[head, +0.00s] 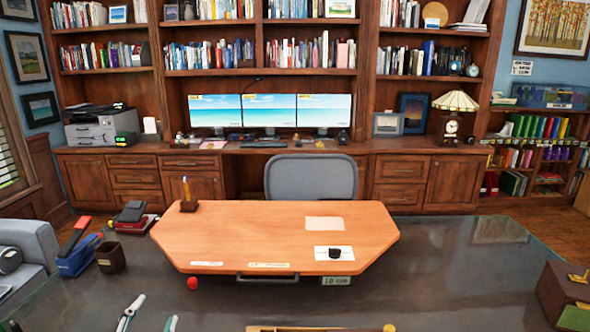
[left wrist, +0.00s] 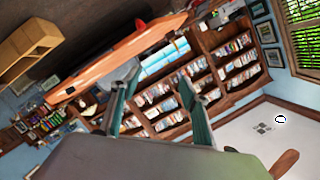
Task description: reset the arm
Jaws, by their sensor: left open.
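My left gripper (head: 150,315) shows at the bottom left of the head view, over the dark desk (head: 430,285). Its two pale fingers stand apart with nothing seen between them. In the left wrist view the left gripper (left wrist: 157,75) has its two green fingers spread, with the bookcase far behind and the gap empty. The picture is tilted there. My right gripper is in neither view.
A dark cup (head: 110,257) and a blue-red stapler (head: 78,255) are left. A brown box (head: 565,290) is right. A grey chair (head: 310,177) stands behind.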

